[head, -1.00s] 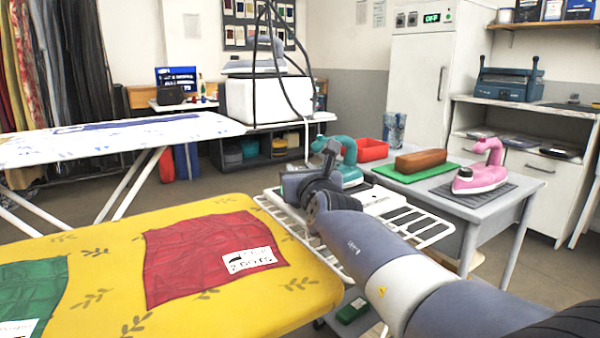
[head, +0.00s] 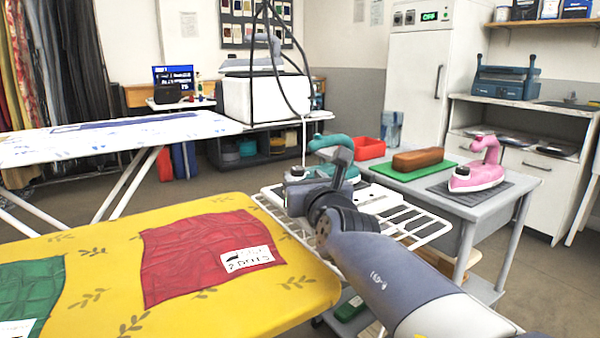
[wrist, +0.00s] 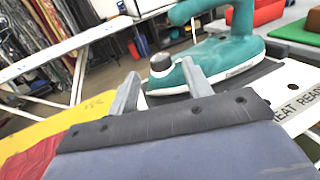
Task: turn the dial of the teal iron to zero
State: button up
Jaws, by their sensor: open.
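The teal iron (head: 336,143) stands on the near left part of the grey table in the head view, partly hidden by my gripper. In the wrist view the teal iron (wrist: 228,58) lies just beyond my fingers. Its dial (wrist: 161,64), a dark knob on a pale base, sits at the nose and shows between and just beyond the fingertips; I cannot read its setting. In the head view the dial (head: 297,173) is left of my gripper (head: 320,177). My gripper (wrist: 160,82) is open and empty, its two fingers apart and not visibly touching the dial.
A white wire rack (head: 425,228) lies under my arm. A yellow ironing board (head: 215,308) with red and green cloth is at left. The grey table also bears a pink iron (head: 480,176), a brown block (head: 418,159) on a green mat and a red bin (head: 369,148).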

aim_at(297, 167)
jog(key=shift+v, duration=2.5)
jog(key=shift+x, duration=5.45)
jog(key=shift+w+f, duration=0.1)
jog(key=shift+w, duration=0.05)
jog(key=shift+a+r+p, duration=0.2)
jog(key=shift+r+p, duration=0.15)
jog(key=shift+p, duration=0.8)
jog(key=shift+m+h+p, duration=0.3)
jog(key=shift+h+p, duration=0.2)
jog(key=shift+p, duration=0.3)
jog(key=m+h+p, duration=0.1)
jog(key=h+p, duration=0.1)
jog(key=p, duration=0.4)
jog(key=shift+f+t, duration=0.1)
jog(key=shift+t, duration=0.2)
jog(key=m+h+p, duration=0.2)
jog(key=h+p, duration=0.1)
jog(key=p, duration=0.3)
jog(key=shift+d+m+h, duration=0.1)
jog(key=shift+m+h, duration=0.3)
